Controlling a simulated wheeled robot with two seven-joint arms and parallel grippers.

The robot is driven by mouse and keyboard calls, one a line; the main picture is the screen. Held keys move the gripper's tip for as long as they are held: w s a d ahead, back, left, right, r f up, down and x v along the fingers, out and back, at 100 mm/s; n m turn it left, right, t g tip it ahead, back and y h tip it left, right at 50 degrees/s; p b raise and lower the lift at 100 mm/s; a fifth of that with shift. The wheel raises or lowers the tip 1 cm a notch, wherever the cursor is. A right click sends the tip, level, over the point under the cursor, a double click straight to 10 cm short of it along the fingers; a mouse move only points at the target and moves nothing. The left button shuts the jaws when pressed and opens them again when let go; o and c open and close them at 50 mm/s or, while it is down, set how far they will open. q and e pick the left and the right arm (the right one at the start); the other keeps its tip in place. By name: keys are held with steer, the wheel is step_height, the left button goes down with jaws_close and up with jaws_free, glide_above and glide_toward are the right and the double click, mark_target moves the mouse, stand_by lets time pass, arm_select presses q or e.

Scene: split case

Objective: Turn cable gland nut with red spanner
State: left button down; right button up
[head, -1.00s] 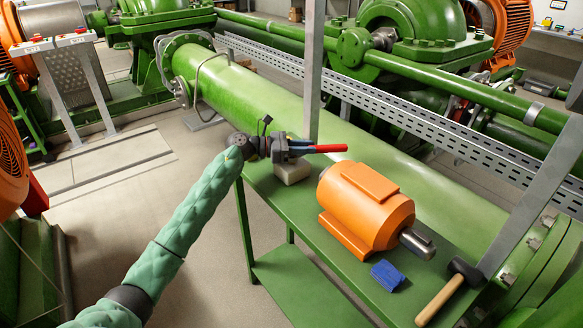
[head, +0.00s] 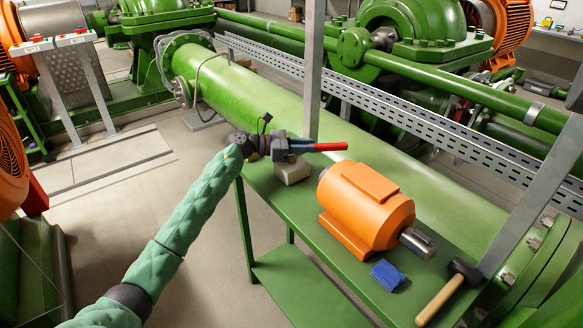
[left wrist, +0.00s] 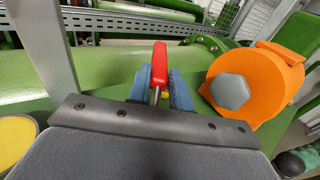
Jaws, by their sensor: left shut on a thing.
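My left gripper (head: 300,146) is shut on the red spanner (head: 328,147), above the far left part of the green bench. The spanner's red part points right in the head view. In the left wrist view the red spanner (left wrist: 161,62) stands between the blue fingers of my left gripper (left wrist: 161,84). A grey hexagonal nut (left wrist: 230,91) shows there on the round orange end of the motor (left wrist: 276,85), to the right of the spanner and apart from it. My right gripper is out of view.
On the green bench (head: 290,227) lie a beige block (head: 292,171) below my left gripper, a blue item (head: 387,275) and a hammer (head: 447,292). A grey upright post (head: 313,70) stands just behind my gripper. A large green pipe (head: 245,95) runs behind the bench.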

arm_select(q)
steer(key=shift+r, duration=0.3)
steer(key=shift+r+p, duration=0.4)
steer(key=shift+r, duration=1)
